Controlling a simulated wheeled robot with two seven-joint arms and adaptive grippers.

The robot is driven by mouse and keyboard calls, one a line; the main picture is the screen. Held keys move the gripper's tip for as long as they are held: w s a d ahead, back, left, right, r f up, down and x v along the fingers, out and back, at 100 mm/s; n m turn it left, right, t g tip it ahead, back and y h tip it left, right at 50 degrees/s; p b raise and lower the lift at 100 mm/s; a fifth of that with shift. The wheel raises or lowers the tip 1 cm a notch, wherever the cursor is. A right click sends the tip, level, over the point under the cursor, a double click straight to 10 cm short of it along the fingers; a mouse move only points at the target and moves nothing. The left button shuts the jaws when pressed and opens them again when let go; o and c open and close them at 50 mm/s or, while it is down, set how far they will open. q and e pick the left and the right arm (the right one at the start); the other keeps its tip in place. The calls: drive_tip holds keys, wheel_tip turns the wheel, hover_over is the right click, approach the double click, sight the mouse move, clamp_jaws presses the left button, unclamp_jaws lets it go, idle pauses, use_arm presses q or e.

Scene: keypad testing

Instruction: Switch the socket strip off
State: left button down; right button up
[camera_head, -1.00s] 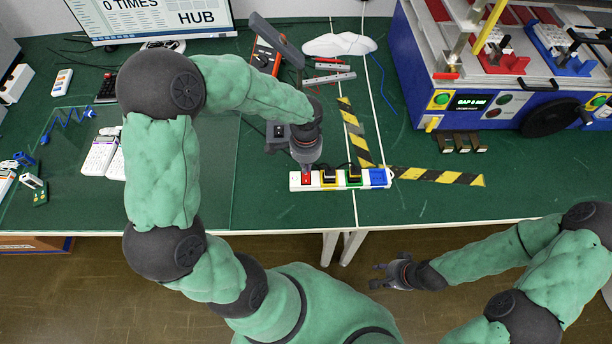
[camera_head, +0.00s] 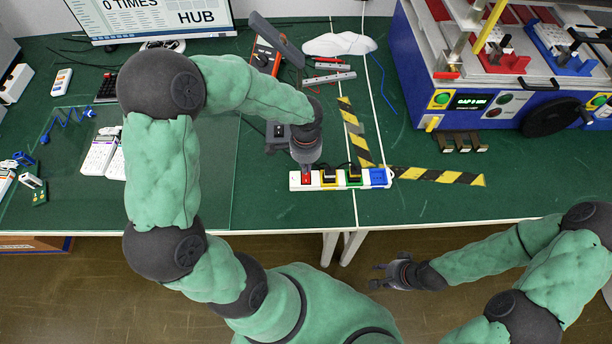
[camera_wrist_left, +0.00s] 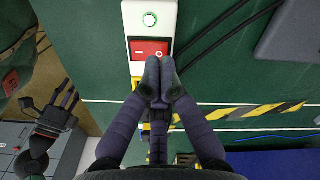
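The white socket strip (camera_head: 340,187) lies along the front edge of the green table, with a red switch (camera_head: 306,178) at its left end and plugs in its middle sockets. My left gripper (camera_wrist_left: 160,78) is shut and empty, fingertips together over the switch's edge nearest the wrist; contact cannot be told. My right gripper (camera_head: 374,276) is open and empty, in front of the table.
Black-and-yellow tape (camera_head: 440,177) marks the table behind and right of the strip. A blue machine (camera_head: 500,110) stands at the back right. Black cables (camera_wrist_left: 225,30) run beside the strip. Calculators (camera_head: 100,155) lie at the left.

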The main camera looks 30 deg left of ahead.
use_arm(q)
drive_tip(key=shift+f+b, duration=0.7)
drive_tip(key=shift+f, duration=0.3)
use_arm(e)
drive_tip(key=shift+f, duration=0.75)
use_arm(q)
drive_tip(key=shift+r+p, duration=2.95)
drive_tip(key=shift+r, duration=0.6)
use_arm(e)
wheel_tip(320, 180, up, 6)
drive_tip(key=shift+f, duration=0.1)
use_arm(q)
drive_tip(key=shift+s+f, duration=0.1)
use_arm(e)
drive_tip(key=shift+s, duration=0.1)
